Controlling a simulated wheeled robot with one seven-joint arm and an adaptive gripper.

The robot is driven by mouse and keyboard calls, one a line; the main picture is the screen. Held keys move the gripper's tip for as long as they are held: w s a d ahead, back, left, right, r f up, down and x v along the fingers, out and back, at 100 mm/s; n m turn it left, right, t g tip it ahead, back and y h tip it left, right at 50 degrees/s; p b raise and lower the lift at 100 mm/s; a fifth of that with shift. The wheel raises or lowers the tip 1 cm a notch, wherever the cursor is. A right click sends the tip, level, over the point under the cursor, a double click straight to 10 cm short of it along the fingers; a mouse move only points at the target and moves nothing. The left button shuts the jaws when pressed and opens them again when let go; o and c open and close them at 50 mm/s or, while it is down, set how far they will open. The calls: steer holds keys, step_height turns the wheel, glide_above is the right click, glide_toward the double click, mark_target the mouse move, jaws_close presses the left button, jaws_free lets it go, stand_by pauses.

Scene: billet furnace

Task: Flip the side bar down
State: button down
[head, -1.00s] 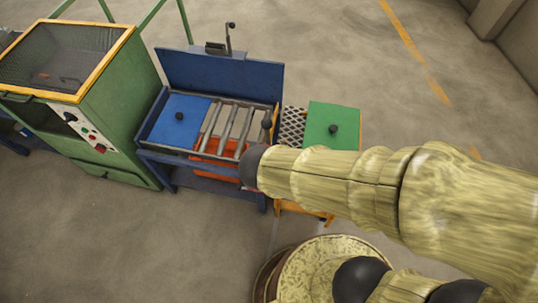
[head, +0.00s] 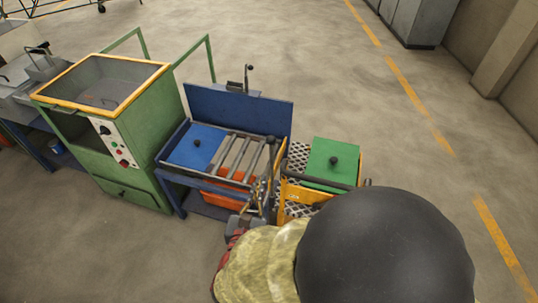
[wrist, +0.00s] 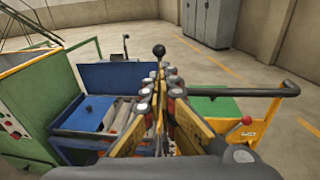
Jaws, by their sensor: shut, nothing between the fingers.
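The side bar seems to be the upright bar with a black ball knob (head: 270,140) at the right end of the blue roller table (head: 174,176). In the wrist view the knob (wrist: 159,50) shows just beyond my fingertips, and the bar's lower part is hidden behind the fingers. My gripper (wrist: 165,78) is shut and empty, pointing at the bar. In the head view my gripper (head: 260,188) is at the table's right front corner, below the knob. I cannot tell whether it touches the bar.
A yellow cart (head: 292,192) with a green lid (head: 330,160) and a dark handle (wrist: 255,92) stands close on the right. A green furnace (head: 130,140) stands on the left. An orange bin (head: 222,200) sits under the table. Floor behind is clear.

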steer(key=shift+w+d, duration=0.1)
stand_by(0.3)
steer(key=b, duration=0.4)
glide_toward(271, 143)
steer(key=x, duration=0.6)
steer(key=shift+d+f, duration=0.1)
steer(key=shift+f, duration=0.1)
steer(key=shift+w, duration=0.4)
steer(key=shift+r, duration=0.1)
